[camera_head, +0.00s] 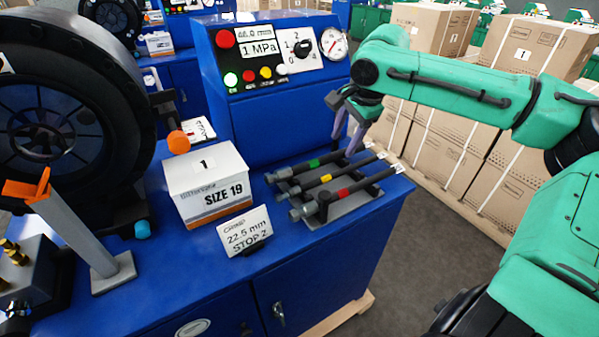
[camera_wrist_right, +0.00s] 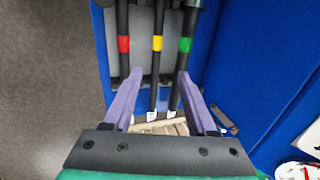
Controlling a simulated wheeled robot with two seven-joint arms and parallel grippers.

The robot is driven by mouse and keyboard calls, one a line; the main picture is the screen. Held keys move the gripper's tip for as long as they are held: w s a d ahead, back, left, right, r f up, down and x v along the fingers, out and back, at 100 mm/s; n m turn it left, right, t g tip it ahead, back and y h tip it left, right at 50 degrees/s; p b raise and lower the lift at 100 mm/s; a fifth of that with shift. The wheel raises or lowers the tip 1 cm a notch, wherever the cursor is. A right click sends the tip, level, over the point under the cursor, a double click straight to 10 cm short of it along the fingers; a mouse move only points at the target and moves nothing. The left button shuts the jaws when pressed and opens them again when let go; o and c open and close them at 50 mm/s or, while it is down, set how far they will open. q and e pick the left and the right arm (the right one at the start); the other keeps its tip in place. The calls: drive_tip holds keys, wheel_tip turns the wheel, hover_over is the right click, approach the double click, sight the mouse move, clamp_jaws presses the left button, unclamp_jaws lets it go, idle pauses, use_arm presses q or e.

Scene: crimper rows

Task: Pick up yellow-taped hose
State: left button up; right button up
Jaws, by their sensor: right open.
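The yellow-taped hose (camera_head: 327,178) lies on a rack, between the green-taped hose (camera_head: 314,162) and the red-taped hose (camera_head: 345,193). In the right wrist view the yellow-taped hose (camera_wrist_right: 157,60) runs between the red-taped hose (camera_wrist_right: 124,60) on the left and the green-taped hose (camera_wrist_right: 186,60) on the right. My right gripper (camera_head: 345,128) is open above the far ends of the hoses. Its two purple fingers (camera_wrist_right: 155,88) show in the wrist view, with the yellow-taped hose in line between them. No hose is visibly gripped. My left gripper is not in view.
The grey rack (camera_head: 322,219) stands at the right of the blue bench (camera_head: 215,262). A SIZE 19 box (camera_head: 208,185) and a 22.5 mm STOP 2 sign (camera_head: 245,230) are left of it. A control panel (camera_head: 285,60) rises behind. Cardboard boxes (camera_head: 480,150) stand beyond.

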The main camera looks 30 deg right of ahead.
approach(330, 175)
wheel_tip(330, 175, down, 2)
drive_tip(key=p+x, duration=0.1)
drive_tip(key=x, duration=0.5)
drive_tip(key=shift+w+f, duration=0.1)
drive_tip(key=shift+w, duration=0.05)
drive_tip(key=shift+w+f, duration=0.1)
drive_tip(key=shift+f, duration=0.1)
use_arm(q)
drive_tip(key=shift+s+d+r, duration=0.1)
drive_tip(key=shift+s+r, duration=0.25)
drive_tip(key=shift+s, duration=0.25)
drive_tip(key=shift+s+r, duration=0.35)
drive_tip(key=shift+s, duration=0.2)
use_arm(e)
drive_tip(key=shift+w, duration=0.1)
drive_tip(key=shift+c, duration=0.3)
clamp_jaws()
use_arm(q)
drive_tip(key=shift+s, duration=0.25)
